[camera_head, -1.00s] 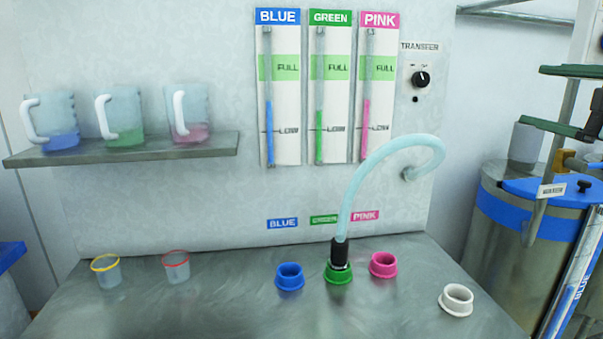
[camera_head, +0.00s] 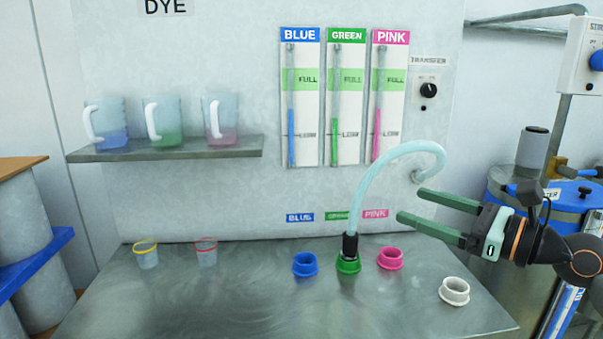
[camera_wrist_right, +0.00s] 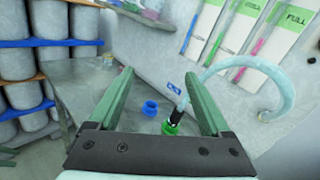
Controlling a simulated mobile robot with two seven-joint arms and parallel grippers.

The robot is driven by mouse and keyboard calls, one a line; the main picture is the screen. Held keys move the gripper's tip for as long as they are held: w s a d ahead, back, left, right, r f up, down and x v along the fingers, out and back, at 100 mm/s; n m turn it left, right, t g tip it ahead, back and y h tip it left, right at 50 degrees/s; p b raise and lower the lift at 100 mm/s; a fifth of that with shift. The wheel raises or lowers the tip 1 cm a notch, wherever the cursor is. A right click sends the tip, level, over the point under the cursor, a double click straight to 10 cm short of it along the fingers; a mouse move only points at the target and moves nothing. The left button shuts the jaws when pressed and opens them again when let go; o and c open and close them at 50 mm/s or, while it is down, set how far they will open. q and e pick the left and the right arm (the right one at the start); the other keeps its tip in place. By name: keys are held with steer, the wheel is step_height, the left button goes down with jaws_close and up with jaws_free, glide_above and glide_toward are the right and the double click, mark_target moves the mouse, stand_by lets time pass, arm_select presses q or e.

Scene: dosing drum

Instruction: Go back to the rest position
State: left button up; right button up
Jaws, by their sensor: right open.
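My right gripper (camera_head: 422,212) is in the air at the right of the head view, with its two green fingers spread and nothing between them. It points left, above and to the right of the pink port. In the right wrist view its fingers (camera_wrist_right: 168,95) are apart and empty. The light blue hose (camera_head: 372,190) curves from the wall, and its black end (camera_head: 350,246) sits in the green port (camera_head: 348,264). The hose also shows in the wrist view (camera_wrist_right: 262,65). The left gripper is not in view.
A blue port (camera_head: 305,265), a pink port (camera_head: 390,259) and a white ring (camera_head: 454,292) are on the steel table (camera_head: 250,305). Two small cups stand at its left. Jugs stand on a wall shelf (camera_head: 170,152). A metal drum (camera_head: 500,215) stands at the right.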

steer(key=s+a+f+m+t+h+p, duration=0.1)
steer(key=s+f+m+t+h+p, duration=0.2)
steer(key=f+m, duration=1.05)
steer(key=s+a+f+m+t+h+p, duration=0.15)
steer(key=f+m+h, duration=0.25)
steer(key=f+m, duration=0.95)
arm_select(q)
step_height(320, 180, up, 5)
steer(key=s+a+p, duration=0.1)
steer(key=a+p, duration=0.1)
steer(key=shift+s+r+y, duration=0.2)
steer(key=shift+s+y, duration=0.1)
arm_select(e)
steer(key=s+f+m+g+h, duration=0.1)
steer(key=s+f+m+g, duration=0.3)
steer(key=s+f+m, duration=0.4)
steer(key=s+a+f+m+g+h, duration=0.1)
steer(key=s+f+m+g, duration=0.3)
steer(key=s+f+m, duration=0.4)
steer(key=s+m+h, duration=0.1)
steer(key=s+m, duration=0.1)
steer(key=s, duration=0.3)
steer(key=shift+s+f, duration=0.15)
steer(key=shift+f, duration=0.25)
